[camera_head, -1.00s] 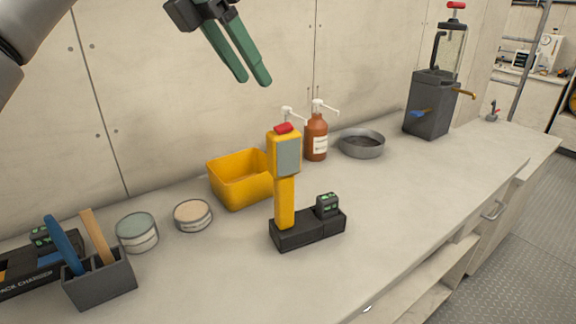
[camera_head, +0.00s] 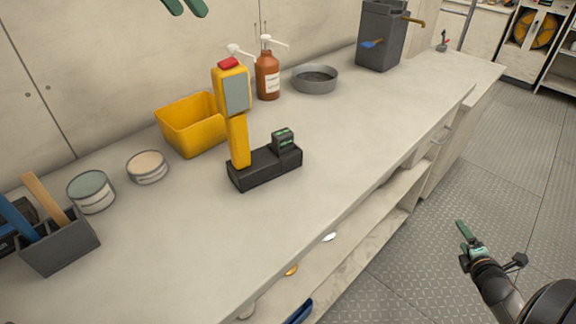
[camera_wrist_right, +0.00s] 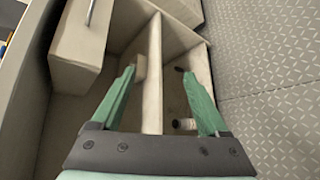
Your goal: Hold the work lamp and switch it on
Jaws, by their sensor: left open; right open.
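The yellow work lamp (camera_head: 237,125) stands upright on the bench in a black base (camera_head: 265,168). It has a grey face panel and a red button (camera_head: 229,62) on top. My left gripper (camera_head: 185,8) shows only its green fingertips at the top edge, apart and empty, above and left of the lamp. My right gripper (camera_head: 464,240) is at the lower right, out over the floor beside the bench, well away from the lamp. In the right wrist view its green fingers (camera_wrist_right: 160,88) are spread with nothing between them, facing the shelf compartments below the bench.
A yellow bin (camera_head: 190,125), two tins (camera_head: 91,190) (camera_head: 147,167), brown pump bottle (camera_head: 267,76) and grey dish (camera_head: 316,78) surround the lamp's back and left. A tool caddy (camera_head: 60,245) stands at left. The bench front is clear. Open shelves (camera_head: 345,250) lie below.

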